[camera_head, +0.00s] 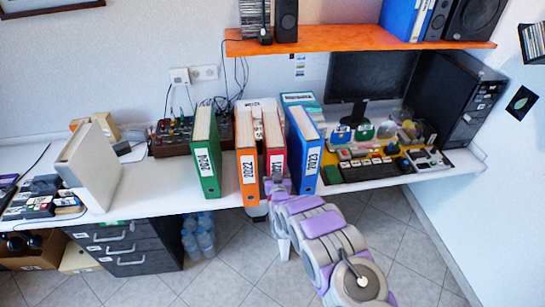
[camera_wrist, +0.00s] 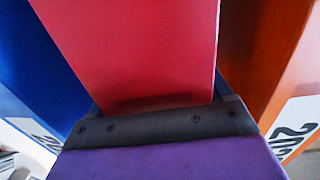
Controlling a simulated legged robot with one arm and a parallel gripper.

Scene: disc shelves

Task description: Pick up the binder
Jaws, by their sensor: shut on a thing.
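A red binder (camera_head: 273,136) stands upright on the white desk between an orange binder (camera_head: 246,150) and a blue binder (camera_head: 302,150). My gripper (camera_head: 275,184) is at the lower front of the red binder. In the wrist view the red binder (camera_wrist: 140,45) fills the space between the jaws, and my gripper (camera_wrist: 160,104) is shut on it. The blue binder (camera_wrist: 35,70) is on the left there and the orange binder (camera_wrist: 265,50) on the right, both close to the jaws. My arm hides the red binder's lower end in the head view.
A green binder (camera_head: 205,150) stands to the left, with a white binder-like box (camera_head: 88,168) further left. The white desk (camera_head: 150,190) is clear between them. An orange shelf (camera_head: 360,40) hangs above. A monitor (camera_head: 370,76) and a black computer tower (camera_head: 452,95) are at the right.

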